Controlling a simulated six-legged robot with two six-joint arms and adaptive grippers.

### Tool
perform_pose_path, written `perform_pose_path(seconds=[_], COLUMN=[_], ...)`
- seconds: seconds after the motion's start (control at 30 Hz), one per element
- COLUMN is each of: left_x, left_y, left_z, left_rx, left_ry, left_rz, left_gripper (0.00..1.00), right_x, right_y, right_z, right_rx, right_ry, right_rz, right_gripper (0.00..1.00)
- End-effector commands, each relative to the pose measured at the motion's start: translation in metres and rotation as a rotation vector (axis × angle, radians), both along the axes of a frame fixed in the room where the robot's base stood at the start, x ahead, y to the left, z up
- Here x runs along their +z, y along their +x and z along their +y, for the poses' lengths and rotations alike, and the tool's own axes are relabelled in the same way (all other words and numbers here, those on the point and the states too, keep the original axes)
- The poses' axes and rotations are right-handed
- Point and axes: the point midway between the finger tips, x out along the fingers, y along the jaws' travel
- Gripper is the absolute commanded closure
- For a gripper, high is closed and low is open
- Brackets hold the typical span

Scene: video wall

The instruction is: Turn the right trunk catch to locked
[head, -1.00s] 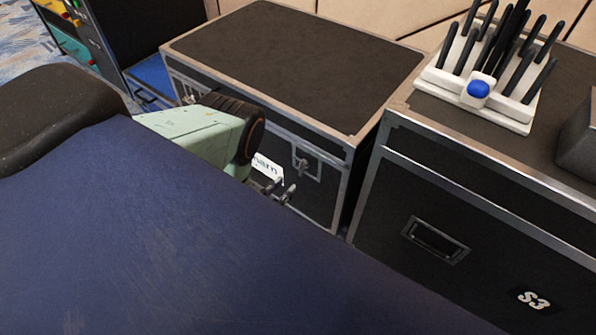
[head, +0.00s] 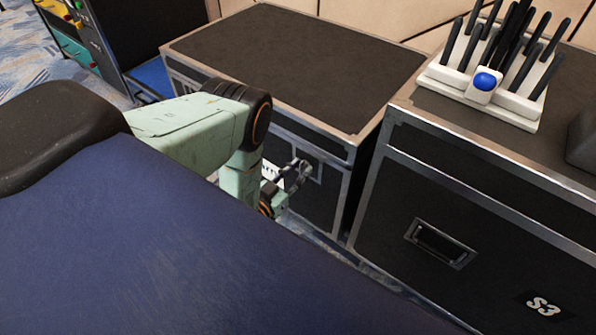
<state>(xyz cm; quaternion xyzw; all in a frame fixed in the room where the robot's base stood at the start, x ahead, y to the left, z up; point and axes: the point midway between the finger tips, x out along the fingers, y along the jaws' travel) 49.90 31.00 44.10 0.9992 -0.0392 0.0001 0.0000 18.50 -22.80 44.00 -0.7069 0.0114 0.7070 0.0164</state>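The black trunk (head: 300,70) with metal edges stands beyond my blue body. Its right catch, on a metal plate (head: 318,168) on the front face near the right corner, is mostly hidden behind my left gripper (head: 301,172). How the catch is turned cannot be seen. The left gripper's dark fingers are at the catch, overlapping it in the picture; whether they touch or grip it is unclear. A white label (head: 271,171) on the front is partly covered by my pale green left arm. My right gripper is not in view.
A second black case (head: 450,200) marked S3 stands close at the right, with a narrow gap between. On it is a white rack (head: 484,85) of black sticks with a blue knob. A rack with coloured parts (head: 68,40) stands at far left.

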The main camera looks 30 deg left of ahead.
Motion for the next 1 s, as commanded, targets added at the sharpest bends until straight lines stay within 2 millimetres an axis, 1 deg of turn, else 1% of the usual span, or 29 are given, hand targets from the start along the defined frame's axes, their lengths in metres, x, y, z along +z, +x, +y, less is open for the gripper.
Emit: perform_pose_path(seconds=[0.03,0.3,0.4,0.83,1.0], left_x=[0.0001,0.0001,0.0002,0.0022,0.0033], left_y=[0.0000,-0.0002,0.0000,0.0024,0.0032], left_z=[-0.0004,-0.0009,-0.0008,-0.0008,-0.0012], left_rx=[0.000,0.001,0.000,0.000,0.000], left_ry=[0.000,0.000,0.000,0.005,0.040], left_rz=[0.000,0.000,-0.001,-0.006,-0.011], left_gripper=[0.71,0.94,1.00,1.00,1.00], right_x=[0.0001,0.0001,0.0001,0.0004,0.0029], right_y=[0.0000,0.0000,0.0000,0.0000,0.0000], right_z=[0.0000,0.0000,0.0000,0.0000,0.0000], right_rx=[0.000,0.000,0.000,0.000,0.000], right_ry=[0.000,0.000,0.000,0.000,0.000], right_rz=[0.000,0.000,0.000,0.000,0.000], right_gripper=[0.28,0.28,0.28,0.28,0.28])
